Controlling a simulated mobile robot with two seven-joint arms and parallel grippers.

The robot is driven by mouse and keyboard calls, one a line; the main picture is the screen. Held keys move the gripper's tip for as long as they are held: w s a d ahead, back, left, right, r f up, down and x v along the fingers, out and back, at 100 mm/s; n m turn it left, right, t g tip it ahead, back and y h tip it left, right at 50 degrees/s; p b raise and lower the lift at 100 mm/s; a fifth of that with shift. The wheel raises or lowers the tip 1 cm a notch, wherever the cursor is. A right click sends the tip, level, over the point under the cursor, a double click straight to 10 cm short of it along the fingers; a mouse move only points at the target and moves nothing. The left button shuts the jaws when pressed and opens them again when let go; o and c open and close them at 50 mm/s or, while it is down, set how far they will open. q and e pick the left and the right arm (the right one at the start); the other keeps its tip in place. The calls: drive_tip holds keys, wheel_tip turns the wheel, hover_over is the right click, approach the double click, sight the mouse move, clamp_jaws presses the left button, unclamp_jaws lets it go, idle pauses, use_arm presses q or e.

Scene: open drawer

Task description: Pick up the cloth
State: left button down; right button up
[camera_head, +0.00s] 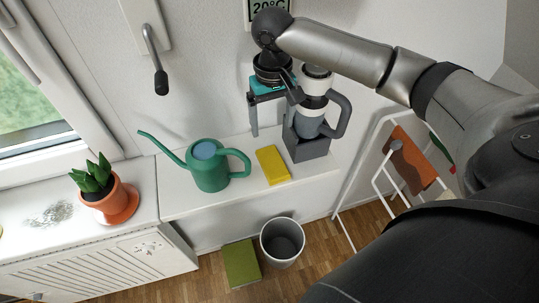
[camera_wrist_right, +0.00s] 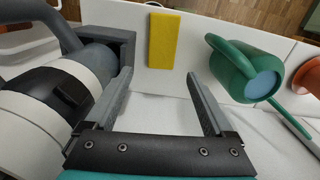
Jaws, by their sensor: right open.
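A yellow flat rectangle (camera_head: 272,165), which looks like the folded cloth, lies on the white ledge to the right of the green watering can. It also shows in the right wrist view (camera_wrist_right: 163,40), ahead of the fingertips and between their lines. My right gripper (camera_head: 270,128) is open and empty, above the ledge and behind the cloth in the head view. In the right wrist view its two fingers (camera_wrist_right: 158,76) are spread wide, apart from the cloth. My left gripper is not in view.
The green watering can (camera_head: 209,170) stands left of the cloth. A potted plant (camera_head: 106,190) is far left. A bin (camera_head: 282,242) and a green box (camera_head: 241,264) are on the floor. A white rack (camera_head: 377,183) stands right.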

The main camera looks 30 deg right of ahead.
hover_over(273, 161)
drive_tip(key=w, duration=0.1)
drive_tip(key=f, duration=0.6)
drive_tip(key=shift+d+f+b, duration=0.2)
drive_tip(key=shift+b, duration=0.15)
drive_tip(key=shift+f, duration=0.45)
drive_tip(key=f, duration=0.3)
drive_tip(key=s+f, duration=0.1)
drive_tip(key=shift+a+f, duration=0.15)
drive_tip(key=shift+a, duration=0.1)
drive_tip(key=shift+f, duration=0.25)
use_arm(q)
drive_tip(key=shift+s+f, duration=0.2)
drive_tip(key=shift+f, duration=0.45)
use_arm(e)
drive_tip(key=shift+c, duration=0.3)
drive_tip(key=c, duration=0.3)
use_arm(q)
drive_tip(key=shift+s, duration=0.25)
use_arm(e)
drive_tip(key=shift+r, duration=0.1)
drive_tip(key=c, duration=0.8)
